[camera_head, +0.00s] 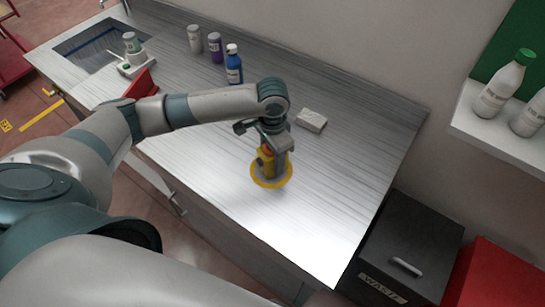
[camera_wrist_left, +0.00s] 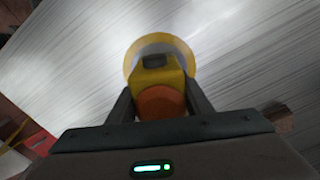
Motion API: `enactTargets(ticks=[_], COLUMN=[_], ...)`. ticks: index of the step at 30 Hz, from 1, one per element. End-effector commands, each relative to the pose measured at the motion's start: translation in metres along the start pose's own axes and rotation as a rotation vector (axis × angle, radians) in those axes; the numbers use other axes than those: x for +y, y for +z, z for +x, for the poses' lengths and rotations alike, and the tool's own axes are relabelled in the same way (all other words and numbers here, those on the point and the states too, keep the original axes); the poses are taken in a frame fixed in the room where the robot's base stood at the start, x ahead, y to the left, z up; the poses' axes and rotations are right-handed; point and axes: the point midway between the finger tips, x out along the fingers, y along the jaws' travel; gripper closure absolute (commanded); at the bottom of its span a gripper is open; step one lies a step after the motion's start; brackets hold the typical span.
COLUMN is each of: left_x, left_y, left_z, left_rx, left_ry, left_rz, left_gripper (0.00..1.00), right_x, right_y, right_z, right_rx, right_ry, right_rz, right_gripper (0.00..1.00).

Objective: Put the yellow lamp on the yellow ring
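The yellow lamp (camera_wrist_left: 156,74) has an orange top and sits between the two fingers of my left gripper (camera_wrist_left: 160,105) in the left wrist view. The fingers are against its sides. In the head view my left gripper (camera_head: 272,152) points down, with the lamp (camera_head: 266,163) partly hidden behind the fingers. The yellow ring (camera_head: 271,183) lies flat on the worktop, right below the lamp. In the left wrist view the ring (camera_wrist_left: 160,40) shows around the far side of the lamp. I cannot tell whether the lamp touches the ring. My right gripper is not in view.
A white block (camera_head: 311,121) lies behind the gripper on the worktop (camera_head: 345,175). White, purple and blue bottles (camera_head: 233,65) stand along the back. A sink (camera_head: 90,45) is at the far left. A black waste bin (camera_head: 415,240) stands beyond the right edge. The front worktop is clear.

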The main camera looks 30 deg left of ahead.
Motion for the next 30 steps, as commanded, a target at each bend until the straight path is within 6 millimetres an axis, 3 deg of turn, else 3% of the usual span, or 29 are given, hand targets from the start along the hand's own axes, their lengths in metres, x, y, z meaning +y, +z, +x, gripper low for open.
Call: enactTargets(ticks=[1, 2, 17, 23, 30], left_x=[0.000, 0.000, -0.001, -0.001, -0.001], left_y=[0.000, 0.000, -0.001, -0.001, -0.001], left_z=[0.000, 0.000, -0.008, -0.030, -0.073], left_rx=[0.000, 0.000, 0.002, 0.003, 0.005], left_ry=[0.000, 0.000, -0.001, -0.002, -0.002], left_rz=[0.000, 0.000, 0.000, 0.001, 0.001], left_gripper=[0.43, 0.36, 0.36, 0.36, 0.36], right_x=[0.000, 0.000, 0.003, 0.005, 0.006], right_y=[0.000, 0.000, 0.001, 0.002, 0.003], right_z=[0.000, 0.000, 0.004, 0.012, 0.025], right_rx=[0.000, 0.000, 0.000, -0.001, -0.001], right_ry=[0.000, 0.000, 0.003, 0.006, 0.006], right_rz=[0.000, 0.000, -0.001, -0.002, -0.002], right_gripper=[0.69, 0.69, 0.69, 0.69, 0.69])
